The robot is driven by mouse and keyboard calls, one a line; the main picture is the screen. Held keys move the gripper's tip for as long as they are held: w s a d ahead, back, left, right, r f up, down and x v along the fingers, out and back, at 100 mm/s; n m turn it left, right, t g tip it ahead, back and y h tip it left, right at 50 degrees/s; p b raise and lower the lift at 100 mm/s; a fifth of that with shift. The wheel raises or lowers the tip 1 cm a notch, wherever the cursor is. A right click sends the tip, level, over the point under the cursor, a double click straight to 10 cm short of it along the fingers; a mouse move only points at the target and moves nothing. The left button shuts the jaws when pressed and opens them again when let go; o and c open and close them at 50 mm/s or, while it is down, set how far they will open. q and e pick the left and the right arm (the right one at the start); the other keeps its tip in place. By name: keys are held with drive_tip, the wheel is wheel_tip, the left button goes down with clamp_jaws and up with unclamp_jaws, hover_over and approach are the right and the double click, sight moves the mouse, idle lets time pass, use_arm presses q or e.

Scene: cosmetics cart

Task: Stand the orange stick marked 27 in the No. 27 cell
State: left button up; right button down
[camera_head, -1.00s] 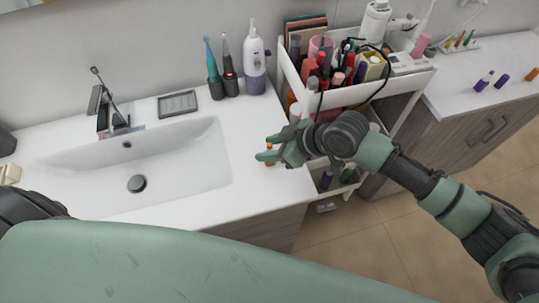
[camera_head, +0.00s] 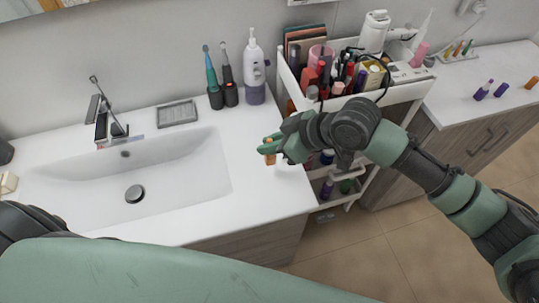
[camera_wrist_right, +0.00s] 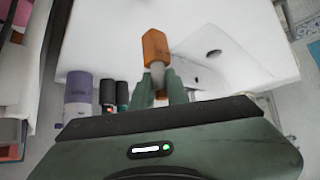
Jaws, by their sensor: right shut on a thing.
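My right gripper (camera_head: 272,147) is shut on an orange stick (camera_head: 270,157) near the right end of the white sink counter. In the right wrist view the stick's orange part (camera_wrist_right: 155,46) juts out beyond the fingertips (camera_wrist_right: 159,80), and its grey part is between them. The number on it cannot be read. Whether its lower end touches the counter I cannot tell. A small white rack (camera_head: 459,57) with several coloured sticks stands at the back of the right-hand counter; its cell numbers are too small to read. My left gripper is not in view.
The cosmetics cart (camera_head: 395,97), full of bottles and tubes, stands right behind my right arm. Two purple sticks and an orange one (camera_head: 532,82) are on the right-hand counter (camera_head: 450,100). Toothbrushes (camera_head: 229,80) and a dispenser bottle (camera_head: 254,70) stand behind the sink (camera_head: 160,180).

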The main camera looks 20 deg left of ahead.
wheel_tip(320, 180, up, 14)
drive_tip(key=b, duration=0.2)
drive_tip(key=w+d+r+m+t+h, duration=0.1)
drive_tip(key=d+m, duration=0.4)
drive_tip(key=d, duration=0.5)
drive_tip(key=w+d+r+m+t+h, duration=0.1)
drive_tip(key=w+d+m+t+h, duration=0.2)
drive_tip(key=d, duration=0.8)
drive_tip(key=w+d+r+m+t+h, duration=0.1)
drive_tip(key=w+d+m+t+h, duration=0.1)
drive_tip(key=d+m, duration=0.6)
drive_tip(key=d+t+h, duration=0.1)
drive_tip(key=d+h, duration=0.1)
drive_tip(key=d, duration=0.1)
drive_tip(key=shift+r+t+h, duration=0.15)
drive_tip(key=shift+t+h, duration=0.15)
drive_tip(key=shift+h, duration=0.1)
drive_tip(key=shift+w, duration=0.1)
